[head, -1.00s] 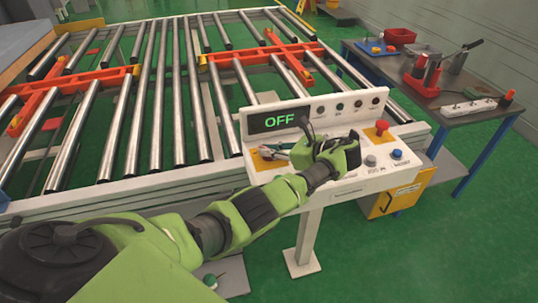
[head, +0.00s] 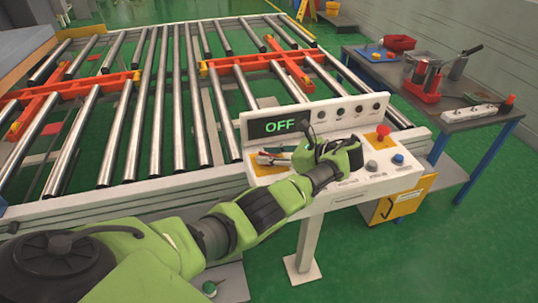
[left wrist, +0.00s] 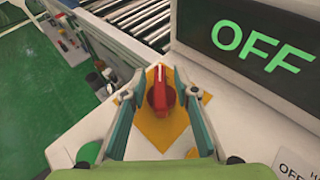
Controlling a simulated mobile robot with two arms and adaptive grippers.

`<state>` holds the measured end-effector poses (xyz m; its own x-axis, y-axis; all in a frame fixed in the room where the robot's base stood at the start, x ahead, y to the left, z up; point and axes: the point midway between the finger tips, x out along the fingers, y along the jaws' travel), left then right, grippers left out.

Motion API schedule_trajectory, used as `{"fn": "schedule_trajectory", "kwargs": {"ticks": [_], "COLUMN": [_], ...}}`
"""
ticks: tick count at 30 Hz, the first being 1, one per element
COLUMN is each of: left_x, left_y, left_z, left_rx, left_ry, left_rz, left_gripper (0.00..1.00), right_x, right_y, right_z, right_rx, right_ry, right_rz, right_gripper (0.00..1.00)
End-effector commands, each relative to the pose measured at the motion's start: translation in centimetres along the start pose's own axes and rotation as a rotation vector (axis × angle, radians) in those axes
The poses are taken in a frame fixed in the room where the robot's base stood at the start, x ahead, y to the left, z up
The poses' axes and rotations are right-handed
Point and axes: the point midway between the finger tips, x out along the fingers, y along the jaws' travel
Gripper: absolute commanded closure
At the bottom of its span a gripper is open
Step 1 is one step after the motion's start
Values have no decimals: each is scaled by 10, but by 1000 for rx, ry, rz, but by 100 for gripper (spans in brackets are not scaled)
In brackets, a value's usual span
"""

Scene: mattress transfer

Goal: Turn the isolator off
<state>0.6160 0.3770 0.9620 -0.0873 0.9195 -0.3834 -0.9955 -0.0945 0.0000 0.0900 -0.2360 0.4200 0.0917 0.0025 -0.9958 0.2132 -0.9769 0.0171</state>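The isolator is a red rotary knob (left wrist: 160,96) on a yellow plate (left wrist: 164,128) on the white control panel (head: 347,187). My left gripper (head: 270,157) is over the left end of the panel. In the left wrist view its two fingers (left wrist: 157,100) stand on either side of the knob, with a visible gap on each side. The gripper is open; contact with the knob cannot be told. The knob's white pointer mark faces away from the gripper's palm. The display (head: 280,125) reads OFF in green; it also shows in the left wrist view (left wrist: 255,45). My right gripper is out of view.
A red button (head: 383,131) and a blue button (head: 398,159) are on the panel's right side. A roller conveyor (head: 140,120) lies behind and left of it. A workbench with tools (head: 470,122) stands at the right. Green floor is clear at the lower right.

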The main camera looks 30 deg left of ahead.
Motion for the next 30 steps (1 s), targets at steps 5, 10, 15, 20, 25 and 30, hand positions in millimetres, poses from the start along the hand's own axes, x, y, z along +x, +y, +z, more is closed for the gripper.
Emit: {"fn": "schedule_trajectory", "kwargs": {"ticks": [5,10,15,20,25,30], "left_x": [-5,-30,-69,-99,-115,-120], "left_y": [0,-1,-1,-1,0,0], "left_z": [0,0,0,0,0,0], "left_rx": [0,0,1,2,1,0], "left_ry": [0,1,1,1,1,0], "left_rz": [-1,-4,-3,-1,0,1], "left_gripper": [72,72,72,72,72,72], "right_x": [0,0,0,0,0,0], "right_y": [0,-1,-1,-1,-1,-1], "right_z": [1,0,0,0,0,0], "right_rx": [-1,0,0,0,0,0], "right_ry": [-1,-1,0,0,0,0], "right_rz": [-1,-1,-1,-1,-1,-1], "right_gripper": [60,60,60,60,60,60]}}
